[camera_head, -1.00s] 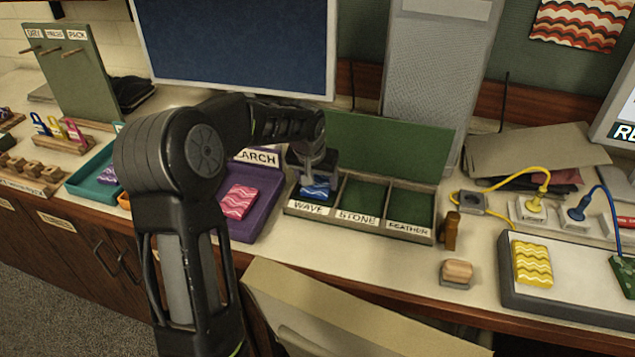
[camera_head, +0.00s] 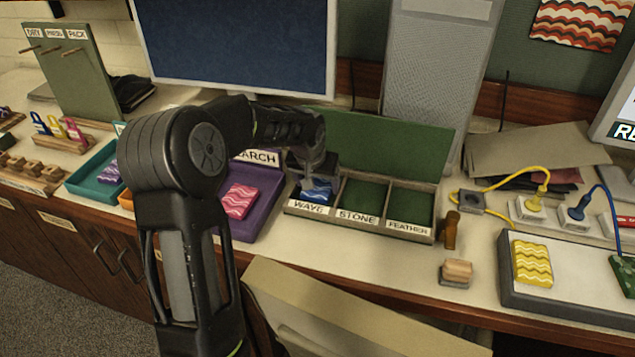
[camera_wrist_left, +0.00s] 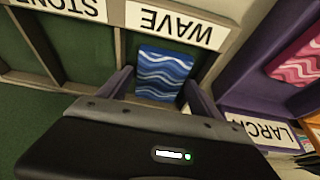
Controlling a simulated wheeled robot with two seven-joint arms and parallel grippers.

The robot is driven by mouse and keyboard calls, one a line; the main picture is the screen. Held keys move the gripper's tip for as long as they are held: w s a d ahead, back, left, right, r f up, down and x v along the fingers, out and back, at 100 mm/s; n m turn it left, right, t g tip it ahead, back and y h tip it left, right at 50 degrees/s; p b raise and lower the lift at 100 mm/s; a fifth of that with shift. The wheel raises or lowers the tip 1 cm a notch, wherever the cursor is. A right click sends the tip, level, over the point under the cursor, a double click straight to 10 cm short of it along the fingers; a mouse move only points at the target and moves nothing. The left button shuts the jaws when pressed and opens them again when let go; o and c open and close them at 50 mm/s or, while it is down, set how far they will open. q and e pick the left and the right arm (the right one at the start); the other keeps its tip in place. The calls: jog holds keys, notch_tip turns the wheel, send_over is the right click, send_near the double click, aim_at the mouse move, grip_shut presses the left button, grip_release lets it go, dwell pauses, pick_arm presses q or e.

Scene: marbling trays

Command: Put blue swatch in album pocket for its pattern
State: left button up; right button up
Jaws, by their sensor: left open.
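The blue swatch (camera_head: 316,189) has a pale wavy pattern and lies in the pocket labelled WAVE of the green album (camera_head: 388,232). It also shows in the left wrist view (camera_wrist_left: 163,75), between the fingers. My left gripper (camera_head: 316,178) is over the WAVE pocket with its fingers (camera_wrist_left: 157,88) apart on either side of the swatch. The pockets labelled STONE (camera_head: 364,192) and FEATHER (camera_head: 409,205) look empty. The far part of the WAVE pocket is hidden by the gripper. My right gripper is not in view.
A purple tray (camera_head: 262,222) with a pink wavy swatch (camera_head: 240,202) stands left of the album. A teal tray (camera_head: 82,184) is farther left. A grey board (camera_head: 560,300) with a yellow swatch (camera_head: 532,263) is at the right. A monitor (camera_head: 240,45) stands behind.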

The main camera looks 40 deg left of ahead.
pick_arm(q)
jog(key=b+v, duration=0.1)
jog(key=v, duration=1.1)
